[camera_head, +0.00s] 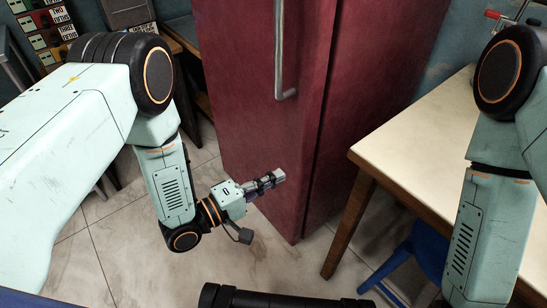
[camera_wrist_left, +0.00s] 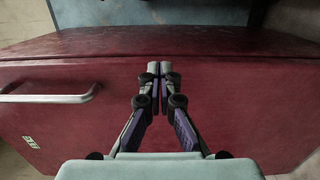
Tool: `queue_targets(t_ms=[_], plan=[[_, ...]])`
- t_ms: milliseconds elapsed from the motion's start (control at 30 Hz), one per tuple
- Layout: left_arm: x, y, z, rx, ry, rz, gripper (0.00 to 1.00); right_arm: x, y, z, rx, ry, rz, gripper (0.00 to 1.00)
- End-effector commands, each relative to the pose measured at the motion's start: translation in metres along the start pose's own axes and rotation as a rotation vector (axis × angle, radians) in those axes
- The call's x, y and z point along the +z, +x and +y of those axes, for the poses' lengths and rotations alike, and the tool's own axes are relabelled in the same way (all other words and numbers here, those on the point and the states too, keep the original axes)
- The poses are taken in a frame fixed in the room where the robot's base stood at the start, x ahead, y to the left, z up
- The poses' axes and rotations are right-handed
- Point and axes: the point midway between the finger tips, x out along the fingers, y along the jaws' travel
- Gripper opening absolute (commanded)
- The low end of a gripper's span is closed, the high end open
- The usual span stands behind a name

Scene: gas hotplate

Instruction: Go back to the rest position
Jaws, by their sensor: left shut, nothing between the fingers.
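My left gripper (camera_head: 268,183) is shut and empty in front of the lower part of a dark red fridge (camera_head: 240,90). In the left wrist view, the left gripper's fingertips (camera_wrist_left: 159,68) are together, with the red fridge door (camera_wrist_left: 70,110) behind them. I cannot tell the gap between the fingertips and the door. My right arm shows at the right edge of the head view, but its gripper is out of frame.
The fridge has a vertical metal handle (camera_head: 279,50). A pale-topped wooden table (camera_head: 430,140) stands to the right, with a blue stool (camera_head: 425,250) partly under it. Shelves with small boxes (camera_head: 45,28) are at the back left. Tiled floor (camera_head: 110,255) lies open below my left arm.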

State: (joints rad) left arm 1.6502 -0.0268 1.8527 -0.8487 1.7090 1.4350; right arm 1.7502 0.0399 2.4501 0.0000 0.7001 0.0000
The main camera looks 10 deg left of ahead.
Motion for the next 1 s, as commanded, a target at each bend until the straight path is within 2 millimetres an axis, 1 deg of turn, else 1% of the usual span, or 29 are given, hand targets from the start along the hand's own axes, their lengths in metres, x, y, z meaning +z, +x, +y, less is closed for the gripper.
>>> queue_targets(t_ms=[100,200,500,567,667,767,800,867,900,967,1000], plan=[[0.01,-0.009,0.0,-0.001,-0.001,0.0,0.0,0.0,-0.005,0.0,0.0,0.0,0.0,0.4],[0.014,-0.013,0.0,0.0,-0.001,0.0,0.0,0.0,-0.006,0.0,0.0,0.0,0.0,0.4],[0.015,-0.015,-0.001,0.0,0.02,0.0,0.0,0.0,-0.006,0.0,0.0,0.0,0.0,0.4],[0.016,-0.016,-0.004,-0.016,0.067,-0.003,0.0,0.0,-0.006,0.0,0.0,0.0,0.0,0.4],[0.013,-0.02,-0.026,-0.12,0.214,0.009,0.0,0.0,-0.006,0.0,0.0,0.0,0.0,0.4],[0.012,-0.039,-0.062,-0.32,0.384,0.019,0.0,0.0,-0.006,0.0,0.0,0.0,0.0,0.4],[0.012,-0.051,-0.077,-0.411,0.446,0.014,0.0,0.0,-0.007,0.0,0.0,0.0,0.0,0.4],[0.013,-0.073,-0.096,-0.553,0.528,-0.007,0.0,0.0,-0.009,0.0,0.0,0.0,0.0,0.4],[0.015,-0.09,-0.107,-0.651,0.576,-0.03,0.0,0.0,-0.011,0.0,0.0,0.0,0.0,0.4],[0.02,-0.119,-0.12,-0.8,0.635,-0.081,0.0,0.0,-0.015,0.0,0.0,0.0,0.0,0.4],[0.026,-0.142,-0.127,-0.901,0.665,-0.126,0.0,0.0,-0.018,0.0,0.0,0.0,0.0,0.4]])
